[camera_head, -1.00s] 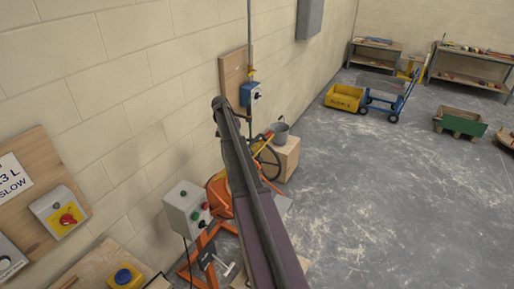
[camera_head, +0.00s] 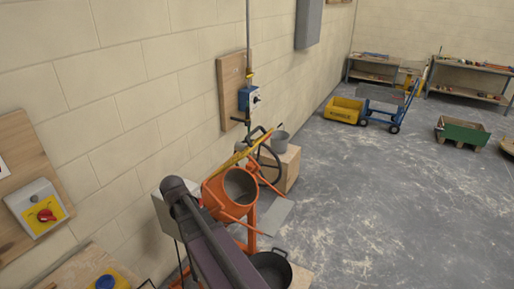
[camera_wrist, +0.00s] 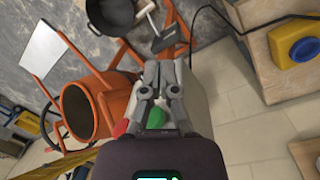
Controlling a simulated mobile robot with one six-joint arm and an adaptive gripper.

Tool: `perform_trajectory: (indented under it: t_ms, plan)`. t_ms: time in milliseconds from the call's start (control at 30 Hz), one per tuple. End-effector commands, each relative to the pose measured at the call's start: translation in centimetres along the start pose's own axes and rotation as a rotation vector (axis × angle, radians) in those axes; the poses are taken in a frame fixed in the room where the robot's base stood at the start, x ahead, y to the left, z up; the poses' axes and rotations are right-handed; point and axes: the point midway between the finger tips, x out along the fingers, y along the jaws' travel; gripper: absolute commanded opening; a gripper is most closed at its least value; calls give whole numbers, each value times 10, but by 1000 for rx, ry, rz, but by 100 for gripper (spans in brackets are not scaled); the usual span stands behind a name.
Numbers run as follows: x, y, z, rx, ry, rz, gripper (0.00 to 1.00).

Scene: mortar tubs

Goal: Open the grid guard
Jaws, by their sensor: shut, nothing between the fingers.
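The orange mixer drum (camera_head: 238,187) stands on its orange frame by the left wall, its round mouth open to view. In the wrist view the drum (camera_wrist: 80,112) is left of my gripper (camera_wrist: 163,66). A yellow bar-like edge (camera_head: 240,156) slants behind the drum mouth; I cannot tell whether it is the grid guard seen edge-on. No grid shows across the mouth. My gripper is shut and empty, above the mixer's grey control box (camera_wrist: 205,95), with a green button (camera_wrist: 155,118) and a red one beside its fingers. In the head view my arm hides the gripper.
A black bucket (camera_head: 271,268) stands on the floor before the mixer. A red-knob switch box (camera_head: 42,208) is on the left wall panel, a blue switch box (camera_head: 249,98) farther along. A grey bucket (camera_head: 278,141) sits on a wooden block behind.

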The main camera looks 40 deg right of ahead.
Motion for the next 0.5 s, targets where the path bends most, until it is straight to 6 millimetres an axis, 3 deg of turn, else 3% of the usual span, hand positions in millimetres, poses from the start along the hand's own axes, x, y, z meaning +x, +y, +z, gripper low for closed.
perform_trajectory:
  t_ms: [33,100,500]
  plan:
    - [11,-8,15,-30,9,-12,0]
    - [16,-16,25,-62,20,-25,0]
    - [40,-51,72,-204,66,-82,0]
